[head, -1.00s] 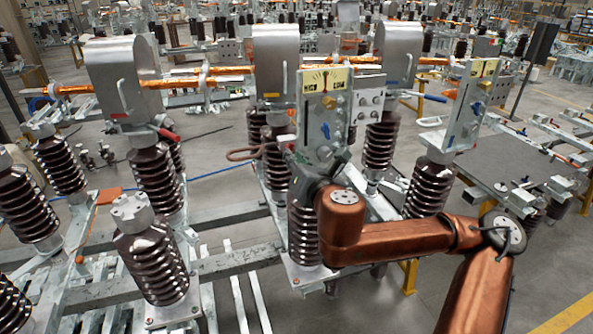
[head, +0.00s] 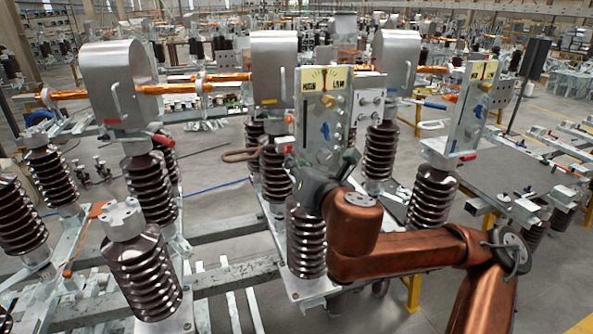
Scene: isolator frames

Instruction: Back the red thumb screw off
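An upright metal plate (head: 335,113) with a yellow HIGH/LOW dial label (head: 325,80) stands on a brown ribbed insulator at the middle. A small red part (head: 288,148), which may be the red thumb screw, shows at the plate's lower left edge. My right arm comes in from the lower right, and its dark gripper (head: 303,177) is just below that red part, in front of the plate's foot. The fingertips are small and partly lost against the dark insulator, so contact and opening cannot be made out. My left gripper is not in view.
A similar plate with a red part (head: 467,157) at its base stands to the right. A hooded unit with a red lever (head: 163,139) is at the left. Ribbed insulators (head: 143,272) crowd the front left. A grey table (head: 510,170) is at the right.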

